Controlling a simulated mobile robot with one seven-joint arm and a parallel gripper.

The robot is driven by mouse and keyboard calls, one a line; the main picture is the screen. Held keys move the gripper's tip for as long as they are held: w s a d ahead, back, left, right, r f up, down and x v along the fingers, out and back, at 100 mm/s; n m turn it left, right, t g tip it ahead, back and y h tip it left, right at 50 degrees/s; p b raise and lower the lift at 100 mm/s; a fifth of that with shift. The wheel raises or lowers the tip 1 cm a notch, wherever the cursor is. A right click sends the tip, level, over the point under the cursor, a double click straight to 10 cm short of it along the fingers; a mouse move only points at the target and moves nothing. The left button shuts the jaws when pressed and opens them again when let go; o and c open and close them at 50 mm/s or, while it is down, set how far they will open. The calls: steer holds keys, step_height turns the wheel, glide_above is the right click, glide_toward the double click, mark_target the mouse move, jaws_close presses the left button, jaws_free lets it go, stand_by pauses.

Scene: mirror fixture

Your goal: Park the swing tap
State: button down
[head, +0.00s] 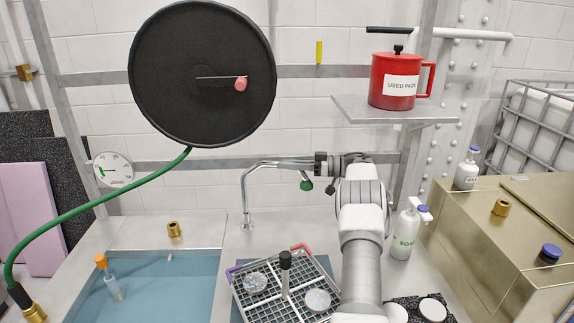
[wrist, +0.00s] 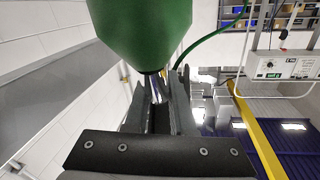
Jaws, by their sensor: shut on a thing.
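The swing tap (head: 244,190) is a chrome pipe rising from the bench and bending right into a level spout. A green end piece (head: 306,185) hangs below the spout's right part. My gripper (head: 300,163) reaches in from the right at spout height. In the wrist view, my gripper (wrist: 158,95) is shut on a chrome part of the tap (wrist: 157,86), and the large green end piece (wrist: 142,25) fills the top middle. The exact grip line is partly hidden by the green piece and the jaws.
A grey grid tray (head: 262,312) with glass dishes and a dark-topped post stands below. A blue basin (head: 195,275) is at left. A soap bottle (head: 406,230) stands right of my arm. A shelf (head: 395,112) holding a red pot (head: 392,98) is above right.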

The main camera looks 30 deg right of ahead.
mark_target(308, 175)
steer(key=shift+w+d+r+n+g+y, duration=0.1)
steer(key=shift+w+d+n+g+y, duration=0.05)
steer(key=shift+w+n+g+y, duration=0.2)
stand_by(0.4)
steer(key=c, duration=0.8)
jaws_free()
steer(key=shift+o, duration=0.2)
steer(key=v, duration=0.6)
steer(key=shift+s+d, duration=0.1)
steer(key=shift+d, duration=0.1)
steer(key=shift+s+d+b, duration=0.3)
steer(key=shift+s+d, duration=0.1)
steer(key=shift+c, duration=0.3)
